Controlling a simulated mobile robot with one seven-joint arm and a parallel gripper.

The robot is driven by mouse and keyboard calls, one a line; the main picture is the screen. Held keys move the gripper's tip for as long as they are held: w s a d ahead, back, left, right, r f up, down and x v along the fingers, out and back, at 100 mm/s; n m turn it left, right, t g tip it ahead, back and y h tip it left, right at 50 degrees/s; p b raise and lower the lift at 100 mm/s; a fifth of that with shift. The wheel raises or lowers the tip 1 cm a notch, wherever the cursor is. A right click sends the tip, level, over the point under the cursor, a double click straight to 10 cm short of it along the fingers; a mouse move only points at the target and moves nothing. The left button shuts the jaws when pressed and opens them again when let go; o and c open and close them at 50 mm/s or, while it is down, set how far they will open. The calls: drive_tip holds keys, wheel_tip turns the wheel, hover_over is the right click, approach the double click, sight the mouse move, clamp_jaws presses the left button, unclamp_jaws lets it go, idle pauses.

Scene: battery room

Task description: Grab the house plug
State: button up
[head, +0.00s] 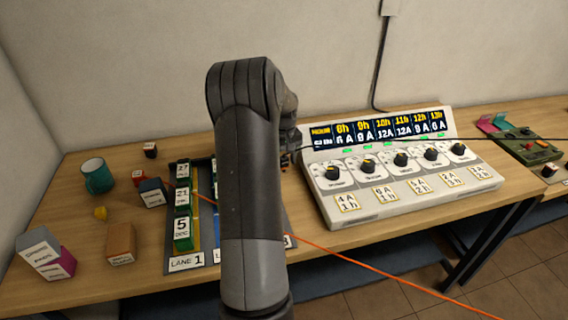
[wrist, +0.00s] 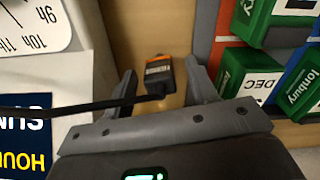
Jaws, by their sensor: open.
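The house plug (wrist: 158,74) is a small black block with orange edging and a white label; I take it to be the plug by its black cable (wrist: 70,113). In the wrist view it lies on the wooden bench between my gripper's (wrist: 161,80) two spread fingers. The fingers are open, one on each side, with a gap showing on both sides. The cable leaves the plug's near end and runs left across the left finger.
The white console (head: 400,203) with dials and a display stands close right of my arm. Green labelled blocks (head: 183,233) sit in lanes to its left. A teal mug (head: 97,175) and small boxes (head: 120,245) stand further left. An orange cable (head: 350,260) crosses the front.

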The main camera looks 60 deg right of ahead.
drive_tip(key=shift+c, duration=0.5)
drive_tip(key=c, duration=1)
